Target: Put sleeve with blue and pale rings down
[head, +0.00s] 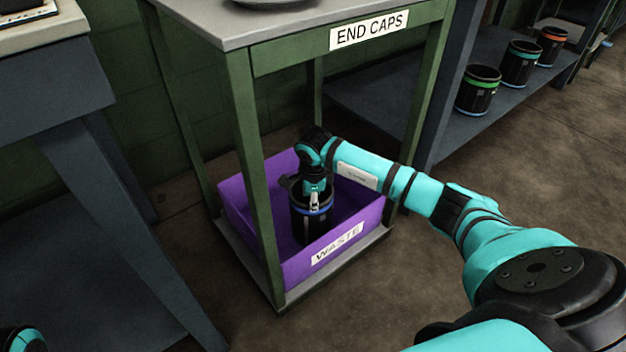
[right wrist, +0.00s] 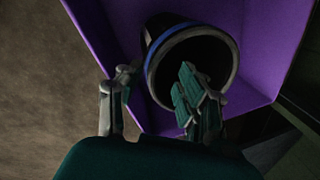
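The black sleeve (head: 312,226) with a blue ring near its top stands roughly upright inside the purple waste bin (head: 236,205). In the right wrist view the sleeve (right wrist: 153,50) shows its open mouth, the blue ring and a pale grey rim. My right gripper (head: 315,198) is at the sleeve's top edge. In the right wrist view its fingers (right wrist: 155,92) are spread, one outside the sleeve and one over its mouth, with a visible gap around the near wall. The sleeve's foot is hidden by the bin's front wall. My left gripper is not in view.
The bin sits on the low shelf of a green table (head: 240,100) labelled END CAPS; its legs and top surround my right arm. A dark bench (head: 50,85) stands at left.

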